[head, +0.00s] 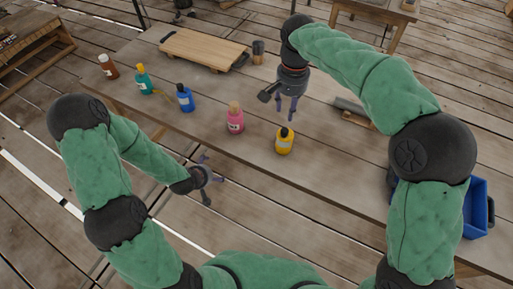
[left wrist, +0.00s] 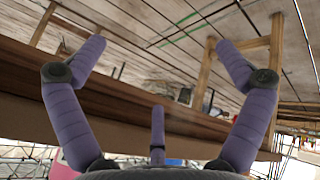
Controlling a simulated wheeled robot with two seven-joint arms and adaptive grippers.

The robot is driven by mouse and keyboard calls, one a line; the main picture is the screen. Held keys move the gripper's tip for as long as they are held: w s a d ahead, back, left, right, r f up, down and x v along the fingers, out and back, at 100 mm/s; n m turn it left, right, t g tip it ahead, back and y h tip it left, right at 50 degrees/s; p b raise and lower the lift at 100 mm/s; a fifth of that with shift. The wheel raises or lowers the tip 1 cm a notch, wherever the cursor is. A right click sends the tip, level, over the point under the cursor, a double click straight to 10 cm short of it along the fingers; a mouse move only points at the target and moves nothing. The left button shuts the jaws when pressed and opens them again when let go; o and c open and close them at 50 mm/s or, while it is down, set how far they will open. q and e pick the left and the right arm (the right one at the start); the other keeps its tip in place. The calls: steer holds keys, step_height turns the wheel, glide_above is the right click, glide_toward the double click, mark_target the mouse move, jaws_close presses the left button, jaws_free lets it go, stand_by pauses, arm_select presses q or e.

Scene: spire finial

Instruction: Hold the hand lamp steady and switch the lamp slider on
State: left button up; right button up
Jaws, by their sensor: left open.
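A dark grey, long object (head: 350,106), perhaps the hand lamp, lies by a small wooden piece (head: 357,120) on the table, right of my right gripper. It is partly hidden behind my right arm, and no slider can be made out. My right gripper (head: 287,112) hangs above the table behind the yellow bottle, fingers pointing down and apart, with nothing seen between them. My left gripper (head: 212,180) is low at the table's near edge, fingers spread and empty. Its spread fingers also show in the left wrist view (left wrist: 155,75), with the table edge behind.
On the table (head: 330,165) stand brown (head: 108,67), teal (head: 144,80), blue (head: 185,98), pink (head: 235,120) and yellow (head: 284,142) bottles. A wooden board (head: 203,48) and dark cup (head: 258,50) are at the back. A blue crate (head: 478,205) is at the right.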

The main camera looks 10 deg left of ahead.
arm_select(q)
steer(key=w+a+r+t, duration=0.1)
steer(key=a+r, duration=0.1)
steer(key=r, duration=0.1)
steer(key=w+a+r+n+t+y, duration=0.1)
steer(key=w+a+r, duration=0.1)
steer(key=a+r, duration=0.1)
steer(key=w+a+r+n+t+y, duration=0.1)
steer(key=w+a+r+t, duration=0.1)
steer(key=r, duration=0.3)
steer(key=shift+w+a+r, duration=0.2)
steer(key=shift+a, duration=0.55)
steer(key=w+d+r+m+t+h, duration=0.35)
steer(key=d+r+m+h, duration=0.45)
steer(key=d+r+m, duration=0.8)
steer(key=m+g+h, duration=0.3)
steer(key=m+g, duration=0.3)
glide_toward(280, 144)
steer(key=shift+w+d+f, duration=0.25)
steer(key=shift+d+f, duration=0.05)
steer(key=shift+f, duration=0.05)
steer(key=shift+h, duration=0.3)
steer(key=x, duration=0.9)
steer(key=shift+w+d+f, duration=0.15)
steer(key=shift+w, duration=0.15)
